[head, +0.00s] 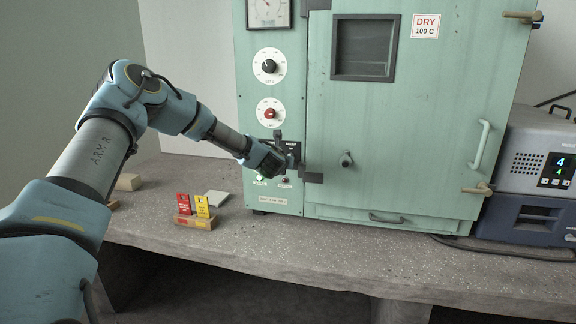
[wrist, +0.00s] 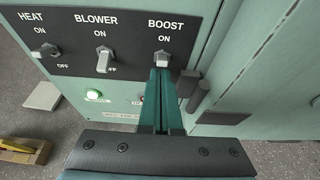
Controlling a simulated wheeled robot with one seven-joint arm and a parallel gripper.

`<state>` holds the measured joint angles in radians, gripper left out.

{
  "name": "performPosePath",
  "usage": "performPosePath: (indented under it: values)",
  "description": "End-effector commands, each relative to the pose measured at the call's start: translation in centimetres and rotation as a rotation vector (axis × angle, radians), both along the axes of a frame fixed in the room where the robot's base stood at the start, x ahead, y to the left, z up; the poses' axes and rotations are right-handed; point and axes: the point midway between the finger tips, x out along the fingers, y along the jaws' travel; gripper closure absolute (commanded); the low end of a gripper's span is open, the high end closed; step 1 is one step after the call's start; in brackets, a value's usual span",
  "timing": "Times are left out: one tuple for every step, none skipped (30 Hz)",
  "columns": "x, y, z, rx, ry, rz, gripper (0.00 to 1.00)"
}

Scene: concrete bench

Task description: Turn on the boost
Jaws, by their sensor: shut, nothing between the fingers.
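The boost switch (wrist: 162,58) is a small toggle with a pale tip on the dark panel (wrist: 125,35), under the words BOOST and ON. Its lower label is hidden behind my fingers. My gripper (wrist: 162,76) is shut and empty, with its fingertips right at the underside of the boost lever; I cannot tell if they touch. In the head view my gripper (head: 291,161) is at the oven's control column and covers most of the switch panel.
The blower switch (wrist: 103,60) and heat switch (wrist: 45,50) sit left of boost. A dark latch block (wrist: 198,95) stands close to the right of my fingers. A green lamp (wrist: 95,96) glows below. Red and yellow tags (head: 193,206) stand on the bench.

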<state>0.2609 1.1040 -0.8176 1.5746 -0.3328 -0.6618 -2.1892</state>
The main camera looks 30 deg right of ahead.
Motion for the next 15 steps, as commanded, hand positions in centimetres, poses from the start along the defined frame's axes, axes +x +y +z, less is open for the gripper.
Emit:
performPosePath:
  values:
    - [0.0,0.0,0.3,0.000,0.000,0.000,1.00]
    - [0.0,0.0,0.4,-0.001,0.001,0.000,1.00]
    - [0.0,0.0,0.6,-0.001,0.001,0.000,1.00]
    - [0.0,0.0,0.8,-0.001,0.001,0.000,1.00]
    - [0.0,0.0,0.9,-0.001,0.001,0.000,1.00]
    - [0.0,0.0,1.1,-0.001,0.001,0.000,1.00]
    - [0.0,0.0,1.2,-0.001,0.001,0.000,1.00]
    - [0.0,0.0,1.2,-0.001,-0.001,0.000,1.00]
    - [0.0,0.0,1.3,-0.001,-0.001,0.000,1.00]
    - [0.0,0.0,1.3,-0.001,-0.001,0.000,1.00]
    - [0.0,0.0,1.4,-0.001,-0.001,0.000,1.00]
    - [0.0,0.0,1.4,-0.002,-0.002,0.000,1.00]
    - [0.0,0.0,1.4,-0.002,-0.002,0.000,1.00]
    - [0.0,0.0,1.4,-0.003,-0.003,0.000,1.00]
    - [0.0,0.0,1.5,-0.003,-0.003,0.000,1.00]
